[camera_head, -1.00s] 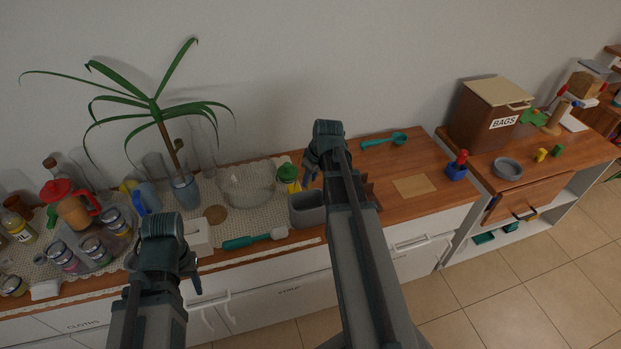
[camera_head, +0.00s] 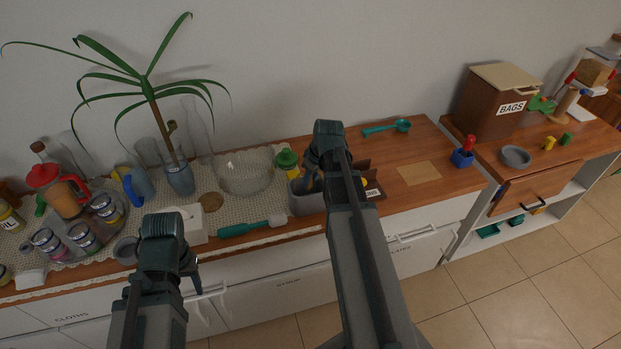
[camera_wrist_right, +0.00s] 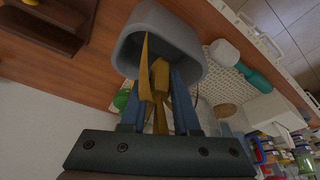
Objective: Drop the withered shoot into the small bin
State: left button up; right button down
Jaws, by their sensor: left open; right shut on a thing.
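The withered shoot (camera_wrist_right: 160,80), yellow-brown and narrow, is between the blue fingers of my right gripper (camera_wrist_right: 157,85) in the right wrist view. The gripper is shut on it, and the shoot's far end points into the mouth of the small grey bin (camera_wrist_right: 125,52). In the head view the small bin (camera_head: 304,203) stands near the counter's front edge, partly hidden by my right gripper (camera_head: 316,182) above it. The shoot is mostly hidden there. My left gripper (camera_head: 192,280) is open and empty, low in front of the counter.
A green-handled brush (camera_head: 245,228) lies left of the bin, beside a white box (camera_head: 194,226). A glass bowl (camera_head: 245,177) and a green-lidded jar (camera_head: 287,162) stand behind. A potted plant (camera_head: 180,180) rises at left. The wooden counter right of the bin has free room.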

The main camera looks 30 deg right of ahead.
jog(key=shift+f+b, duration=2.35)
jog(key=shift+f, duration=0.4)
jog(key=shift+f+b, duration=0.5)
jog(key=c, duration=0.6)
grip_release()
jog(key=shift+o, duration=0.2)
jog(key=shift+s, duration=0.1)
jog(key=p+v, duration=1.3)
jog(key=shift+r, duration=0.45)
jog(key=shift+d, duration=0.1)
